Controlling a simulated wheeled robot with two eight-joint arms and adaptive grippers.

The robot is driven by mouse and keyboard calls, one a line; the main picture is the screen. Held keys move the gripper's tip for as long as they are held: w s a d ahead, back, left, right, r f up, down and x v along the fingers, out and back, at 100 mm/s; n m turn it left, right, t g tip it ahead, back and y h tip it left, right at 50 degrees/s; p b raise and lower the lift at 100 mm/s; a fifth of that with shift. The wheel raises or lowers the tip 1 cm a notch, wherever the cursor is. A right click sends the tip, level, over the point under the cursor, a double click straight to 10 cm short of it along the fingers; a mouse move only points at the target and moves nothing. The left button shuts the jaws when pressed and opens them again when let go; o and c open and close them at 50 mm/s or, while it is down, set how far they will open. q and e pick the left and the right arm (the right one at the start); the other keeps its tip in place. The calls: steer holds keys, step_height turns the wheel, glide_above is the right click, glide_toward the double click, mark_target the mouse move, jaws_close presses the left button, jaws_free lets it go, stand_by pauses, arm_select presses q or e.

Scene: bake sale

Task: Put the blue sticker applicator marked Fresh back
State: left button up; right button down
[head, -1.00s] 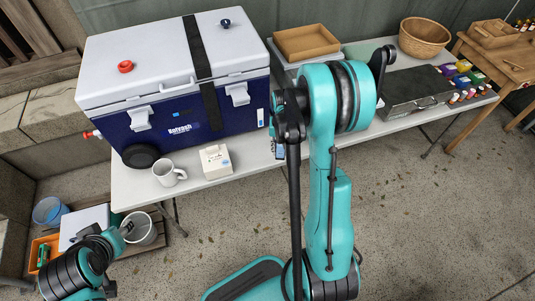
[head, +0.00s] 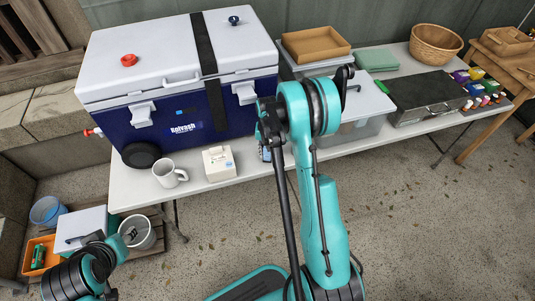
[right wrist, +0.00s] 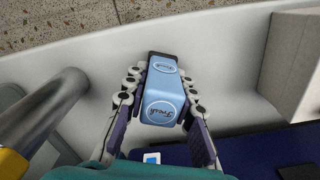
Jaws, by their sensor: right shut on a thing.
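The blue sticker applicator (right wrist: 160,104) shows in the right wrist view, with round "Fresh" labels on its faces and a dark end pointing away. My right gripper (right wrist: 162,84) is shut on it, one finger on each side. The applicator is over or near the white table (right wrist: 215,62); I cannot tell whether it touches. In the head view, my right arm hides most of the gripper, and a small blue part (head: 265,154) shows beside it near the table's front edge.
A blue cooler (head: 225,112) stands on the table (head: 205,184) at the left. A mug (head: 168,174) and small white box (head: 218,162) stand before it. To the right are a lidded clear bin (head: 362,128), grey case (head: 425,97), tan tray (head: 315,44) and wicker basket (head: 436,42).

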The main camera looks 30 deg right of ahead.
steer(key=c, duration=1.6)
jaws_free()
steer(key=shift+f, duration=0.1)
steer(key=o, duration=0.3)
steer(key=shift+o, duration=0.2)
